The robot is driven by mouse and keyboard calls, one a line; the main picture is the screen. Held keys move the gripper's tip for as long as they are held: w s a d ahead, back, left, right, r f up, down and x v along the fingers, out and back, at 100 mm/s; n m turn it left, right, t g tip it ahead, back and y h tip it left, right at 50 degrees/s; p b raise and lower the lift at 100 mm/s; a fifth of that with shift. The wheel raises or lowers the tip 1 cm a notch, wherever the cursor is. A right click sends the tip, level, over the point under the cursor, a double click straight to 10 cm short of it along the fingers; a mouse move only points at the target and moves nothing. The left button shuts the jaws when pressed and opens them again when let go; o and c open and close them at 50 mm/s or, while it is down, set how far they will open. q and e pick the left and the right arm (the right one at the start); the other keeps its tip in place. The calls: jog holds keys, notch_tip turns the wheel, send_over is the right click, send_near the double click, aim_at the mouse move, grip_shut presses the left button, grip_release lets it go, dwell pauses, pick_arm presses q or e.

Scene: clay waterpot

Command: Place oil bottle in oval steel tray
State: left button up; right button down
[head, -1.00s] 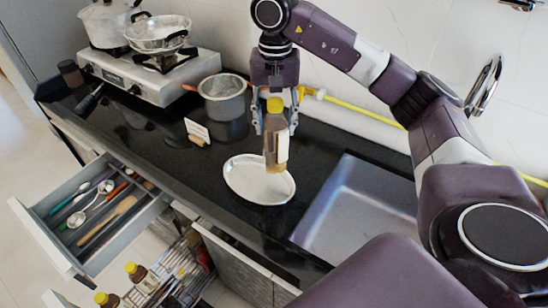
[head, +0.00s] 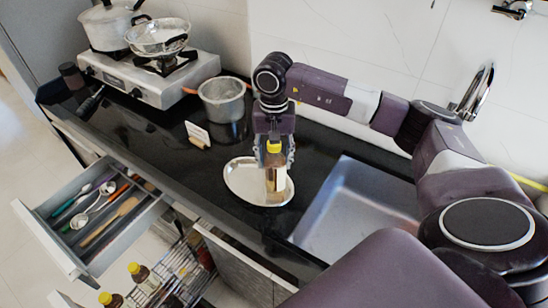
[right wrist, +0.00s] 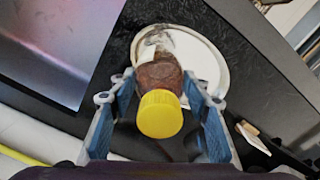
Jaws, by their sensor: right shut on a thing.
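The oil bottle (head: 274,178), brown with a yellow cap and a pale label, is upright in my right gripper (head: 274,158). In the head view its lower end overlaps the oval steel tray (head: 237,183) on the black counter; I cannot tell whether it touches the tray. In the right wrist view the bottle (right wrist: 160,76) shows cap-first between the blue-grey fingers of the gripper (right wrist: 163,110), with the tray (right wrist: 208,50) beneath it. My left gripper is not in view.
The steel sink (head: 350,215) lies right of the tray. A saucepan (head: 223,100) and a small card (head: 198,134) stand behind and to the left. A gas stove (head: 150,75) holds pots. An open cutlery drawer (head: 70,255) and a bottle rack (head: 185,265) are below the counter.

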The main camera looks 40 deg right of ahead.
jog(key=c, duration=1.5)
grip_release()
jog(key=shift+f, duration=0.2)
jog(key=o, duration=0.4)
jog(key=shift+r, duration=0.1)
jog(key=shift+r, duration=0.2)
jog(key=shift+w+r, duration=0.1)
jog(key=shift+r, duration=0.25)
notch_tip(320, 180, up, 10)
jog(key=b, duration=0.3)
jog(key=shift+f, duration=0.1)
jog(key=shift+r, duration=0.7)
